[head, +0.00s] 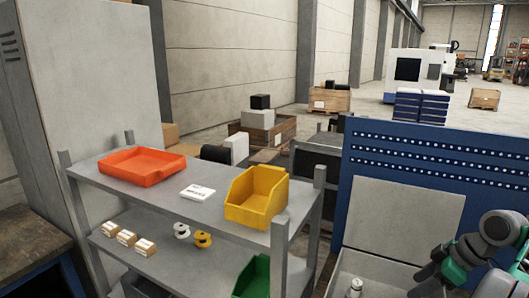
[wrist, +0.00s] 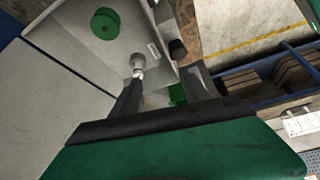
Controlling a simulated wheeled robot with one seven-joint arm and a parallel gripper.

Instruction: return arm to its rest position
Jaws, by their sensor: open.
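My arm (head: 490,240), grey and green, is bent at the lower right of the head view, in front of a blue pegboard panel and a light grey box. My gripper (wrist: 160,75) shows in the wrist view with its two dark fingers apart. I see nothing held between them. Beyond the fingers are a small metallic cylinder (wrist: 138,64), a green disc (wrist: 105,23) on a pale grey surface and a small green piece (wrist: 178,94). The fingers are not clearly seen in the head view.
A green bin (head: 254,277) is lower down. The blue panel (head: 420,165) stands behind my arm. A small can (head: 356,286) sits in the light grey box (head: 400,222).

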